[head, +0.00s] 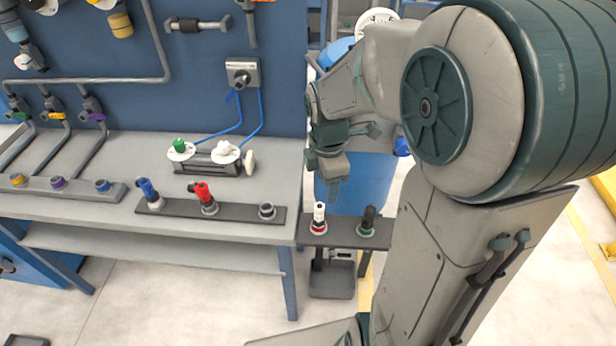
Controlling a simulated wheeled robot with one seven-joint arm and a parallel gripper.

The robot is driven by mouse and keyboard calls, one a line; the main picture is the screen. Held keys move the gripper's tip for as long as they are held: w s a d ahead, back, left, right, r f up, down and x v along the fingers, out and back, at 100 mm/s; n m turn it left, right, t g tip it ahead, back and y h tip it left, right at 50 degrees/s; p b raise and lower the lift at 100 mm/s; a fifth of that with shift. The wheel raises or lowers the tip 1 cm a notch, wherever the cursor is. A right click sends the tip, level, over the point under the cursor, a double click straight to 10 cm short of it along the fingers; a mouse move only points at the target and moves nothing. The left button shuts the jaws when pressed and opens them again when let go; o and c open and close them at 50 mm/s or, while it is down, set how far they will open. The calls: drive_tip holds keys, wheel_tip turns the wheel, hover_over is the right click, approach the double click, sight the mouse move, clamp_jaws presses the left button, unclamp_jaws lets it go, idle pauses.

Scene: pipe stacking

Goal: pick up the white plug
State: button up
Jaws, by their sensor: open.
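My gripper (333,186) points down, above and slightly right of the white plug in the picture. It is open and looks empty, with a visible gap between it and the plug. The gripper is seen from the side, so the space between its fingers is hard to see.
A black plug (368,218) in a green-ringed base stands right of the white one. Left is a grey workbench (110,216) with a blue plug (149,191), a red plug (203,195) and a valve block (215,165).

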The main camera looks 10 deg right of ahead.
sight(319, 214)
drive_tip(key=f+n, duration=0.1)
drive_tip(key=f, duration=0.2)
drive_tip(key=w+f+n, duration=0.1)
drive_tip(key=f+n, duration=0.1)
drive_tip(key=f, duration=0.1)
drive_tip(key=w+f+n, duration=0.1)
drive_tip(key=f, duration=0.3)
drive_tip(key=shift+w+n, duration=0.25)
drive_tip(key=shift+n, duration=0.15)
drive_tip(key=f, duration=0.4)
drive_tip(key=shift+s+a+f+p, duration=0.1)
drive_tip(key=shift+a+f+p, duration=0.05)
drive_tip(key=shift+a+p, duration=0.2)
drive_tip(key=shift+f, duration=0.5)
clamp_jaws()
